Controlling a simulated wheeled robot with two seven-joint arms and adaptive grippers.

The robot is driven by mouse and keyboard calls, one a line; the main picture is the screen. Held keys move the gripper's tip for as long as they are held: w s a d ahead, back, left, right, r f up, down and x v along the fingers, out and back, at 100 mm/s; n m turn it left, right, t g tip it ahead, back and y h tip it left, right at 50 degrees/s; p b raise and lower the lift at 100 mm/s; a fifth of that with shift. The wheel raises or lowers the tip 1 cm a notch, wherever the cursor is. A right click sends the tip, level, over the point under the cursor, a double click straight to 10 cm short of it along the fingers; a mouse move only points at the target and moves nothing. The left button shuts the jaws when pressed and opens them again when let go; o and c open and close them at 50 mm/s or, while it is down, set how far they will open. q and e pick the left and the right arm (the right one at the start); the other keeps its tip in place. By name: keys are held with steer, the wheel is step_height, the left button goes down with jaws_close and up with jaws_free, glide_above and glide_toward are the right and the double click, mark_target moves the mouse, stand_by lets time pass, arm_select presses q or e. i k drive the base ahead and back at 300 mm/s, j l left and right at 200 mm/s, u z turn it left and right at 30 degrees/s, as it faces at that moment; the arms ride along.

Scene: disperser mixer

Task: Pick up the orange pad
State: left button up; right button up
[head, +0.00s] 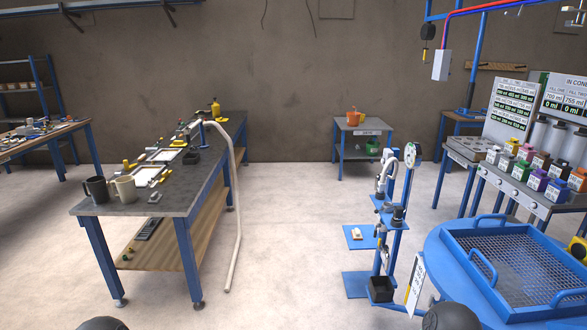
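I cannot make out a clear orange pad. An orange block-like container (577,179) with a white label stands at the right end of a row of coloured containers on the right-hand bench. An orange pot-like item (353,117) stands on a small far table (362,128). I cannot tell whether either is the pad. Neither of my grippers is in view. Only dark rounded parts, probably of my arms, show at the bottom edge, far from both orange things.
A long workbench (120,203) with two mugs stands at left. A blue stand (388,225) stands right of centre. A round blue table with a mesh tray (520,262) fills the lower right. The floor (290,230) between the workbench and stand is clear.

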mark_target(357, 236)
steer(key=i, duration=1.95)
steer(key=i+z, duration=0.2)
steer(key=i, duration=0.3)
steer(key=i+j+z, duration=0.2)
steer(key=i, duration=0.3)
steer(key=i+j+z, duration=0.2)
steer(key=i, duration=0.3)
steer(key=i+j+z, duration=0.2)
steer(key=i+j, duration=0.15)
steer(key=i, duration=0.15)
